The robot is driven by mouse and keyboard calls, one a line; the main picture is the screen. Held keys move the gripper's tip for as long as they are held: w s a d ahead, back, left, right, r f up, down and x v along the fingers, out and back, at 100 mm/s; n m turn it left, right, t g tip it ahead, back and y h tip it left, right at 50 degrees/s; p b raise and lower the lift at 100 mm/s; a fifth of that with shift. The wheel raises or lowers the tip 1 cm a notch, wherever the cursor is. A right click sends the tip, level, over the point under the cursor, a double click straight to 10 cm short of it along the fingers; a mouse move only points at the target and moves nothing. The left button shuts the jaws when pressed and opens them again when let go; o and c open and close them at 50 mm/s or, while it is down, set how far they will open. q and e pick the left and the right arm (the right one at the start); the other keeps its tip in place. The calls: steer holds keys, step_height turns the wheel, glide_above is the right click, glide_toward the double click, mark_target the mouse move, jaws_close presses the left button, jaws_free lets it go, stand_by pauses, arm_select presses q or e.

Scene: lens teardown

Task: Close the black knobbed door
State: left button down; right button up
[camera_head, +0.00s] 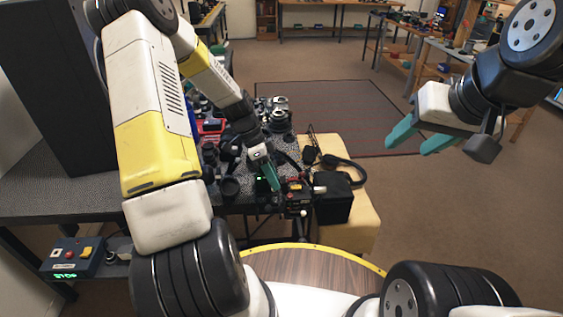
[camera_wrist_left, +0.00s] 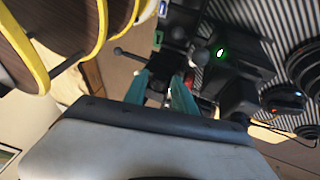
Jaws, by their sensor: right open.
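A black box-like part (camera_head: 333,203) stands at the near right end of the dark bench, with a pale rod or knob by its left edge. It may be the knobbed door, but I cannot tell how far it stands open. My left gripper (camera_head: 272,180) points down just left of it, among small dark devices. In the left wrist view its two teal fingers (camera_wrist_left: 162,77) are apart, with a dark part seen between them; contact is unclear. A dark rod with a round knob (camera_wrist_left: 118,51) shows left of the fingertips. My right gripper (camera_head: 409,147) is open and empty, high over the floor at right.
The bench (camera_head: 60,190) is crowded with cameras and dark gear. A pale yellow stool or table (camera_head: 355,228) with a looped black strap adjoins it. A control box (camera_head: 72,256) reading STOP sits at lower left. Open floor lies to the right.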

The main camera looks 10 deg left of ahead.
mark_target(283, 179)
arm_select(q)
steer(key=shift+d, duration=0.1)
stand_by(0.3)
